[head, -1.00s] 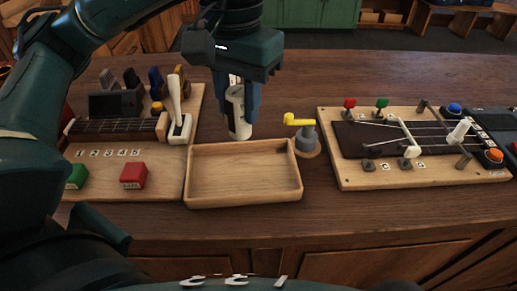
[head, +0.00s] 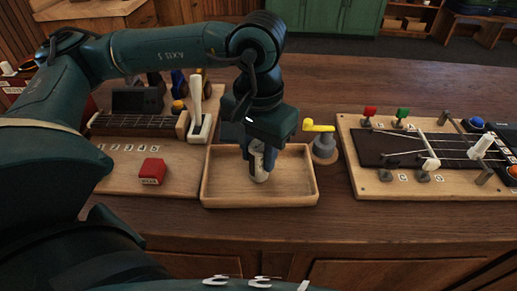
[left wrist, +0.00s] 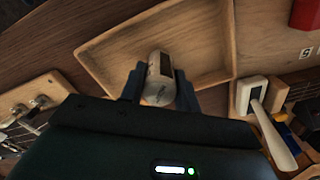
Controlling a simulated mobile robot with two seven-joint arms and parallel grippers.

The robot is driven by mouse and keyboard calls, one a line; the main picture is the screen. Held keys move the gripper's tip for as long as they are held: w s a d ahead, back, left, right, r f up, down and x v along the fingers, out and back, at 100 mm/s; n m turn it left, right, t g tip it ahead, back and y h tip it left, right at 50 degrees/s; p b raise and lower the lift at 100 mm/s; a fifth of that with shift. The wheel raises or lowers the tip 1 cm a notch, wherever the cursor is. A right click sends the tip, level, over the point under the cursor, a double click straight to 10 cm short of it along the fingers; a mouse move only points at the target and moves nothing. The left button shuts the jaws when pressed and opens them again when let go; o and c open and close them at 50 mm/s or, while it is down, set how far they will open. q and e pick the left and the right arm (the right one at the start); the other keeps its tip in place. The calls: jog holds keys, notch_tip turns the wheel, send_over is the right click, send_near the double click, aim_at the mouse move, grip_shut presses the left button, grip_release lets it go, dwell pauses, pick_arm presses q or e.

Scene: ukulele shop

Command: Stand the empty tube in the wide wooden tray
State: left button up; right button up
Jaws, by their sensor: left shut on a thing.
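The wide wooden tray (head: 222,183) lies on the counter in the middle of the head view. My left gripper (head: 257,163) is over the tray and points down. It is shut on the whitish tube (head: 260,173), which looks upright in the head view. The tube (left wrist: 159,82) also shows between the fingers in the left wrist view, with the tray (left wrist: 190,12) behind it. The gripper hides part of the tube, and I cannot tell whether its lower end touches the tray floor. My right gripper is not in view.
A grey post with a yellow lever (head: 322,143) stands close to the tray's right back corner. A board with strings and knobs (head: 365,185) lies to the right.

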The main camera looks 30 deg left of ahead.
pick_arm(q)
jog(key=shift+f, duration=0.25)
jog(key=o, duration=1)
jog(key=shift+r, duration=0.1)
jog(key=shift+r, duration=0.1)
jog(key=shift+r, duration=0.25)
notch_tip(320, 180, up, 12)
jog(key=shift+f, duration=0.15)
